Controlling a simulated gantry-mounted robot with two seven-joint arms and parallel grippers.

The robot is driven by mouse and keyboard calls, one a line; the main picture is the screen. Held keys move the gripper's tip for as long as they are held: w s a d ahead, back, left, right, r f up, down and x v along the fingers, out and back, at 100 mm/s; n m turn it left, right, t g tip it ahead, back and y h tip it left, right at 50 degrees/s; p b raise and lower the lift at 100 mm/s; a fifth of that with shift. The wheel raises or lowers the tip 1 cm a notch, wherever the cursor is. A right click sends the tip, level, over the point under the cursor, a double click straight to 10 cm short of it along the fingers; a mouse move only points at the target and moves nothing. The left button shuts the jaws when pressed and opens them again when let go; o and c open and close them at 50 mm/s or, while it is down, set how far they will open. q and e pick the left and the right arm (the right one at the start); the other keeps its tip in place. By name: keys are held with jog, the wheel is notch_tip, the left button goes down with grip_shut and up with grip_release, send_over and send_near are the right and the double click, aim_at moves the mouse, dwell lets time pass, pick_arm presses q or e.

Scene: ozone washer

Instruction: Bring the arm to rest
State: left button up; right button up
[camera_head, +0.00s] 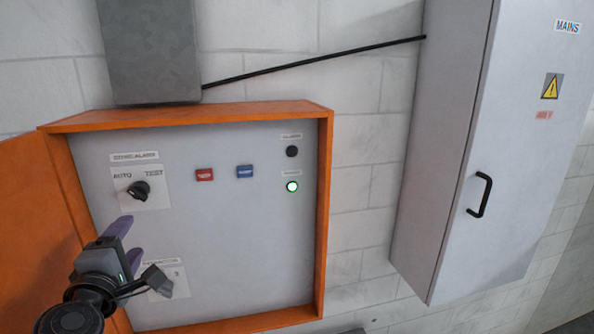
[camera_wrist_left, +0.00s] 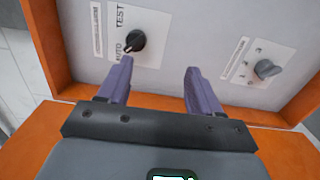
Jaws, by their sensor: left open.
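My left gripper (camera_head: 128,243) is in front of the lower left part of the open orange control box, below the black AUTO/TEST knob (camera_head: 139,190). In the left wrist view the gripper (camera_wrist_left: 153,85) has its two purple fingers spread apart with nothing between them. The knob also shows in the left wrist view (camera_wrist_left: 135,41), just beyond the left finger; its pointer is toward AUTO. A second, grey knob (camera_wrist_left: 266,69) is to the right of the fingers there. My right gripper is in neither view.
The orange box frame (camera_head: 323,215) surrounds the grey panel, with its door (camera_head: 35,235) swung open at left. A red button (camera_head: 204,175), a blue button (camera_head: 245,171) and a lit green lamp (camera_head: 292,186) are on the panel. A grey MAINS cabinet (camera_head: 515,130) stands at right.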

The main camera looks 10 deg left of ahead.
pick_arm(q)
jog(key=s+d+f+m+g+h+p, duration=0.2)
jog(key=s+d+f+m, duration=0.1)
jog(key=f+m, duration=0.3)
jog(key=s+d+f+m+g+h+p, duration=0.1)
jog(key=s+d+f+m+g+p, duration=0.2)
jog(key=f, duration=0.6)
jog(key=s+d+f+m+g+h+p, duration=0.1)
jog(key=s+d+f+m+g+h, duration=0.1)
jog(key=s+f+m, duration=0.35)
jog(key=s+d+f+m+g+p, duration=0.1)
jog(key=s+d+f+m+g, duration=0.1)
jog(key=s+f, duration=0.4)
jog(key=s+d+f+m+g+p, duration=0.2)
jog(key=s+f+m, duration=0.5)
jog(key=s, duration=0.5)
jog(key=d+g, duration=0.1)
jog(key=g, duration=0.1)
jog(key=shift+d+f+g, duration=0.25)
jog(key=shift+f+g, duration=0.05)
jog(key=shift+c, duration=0.3)
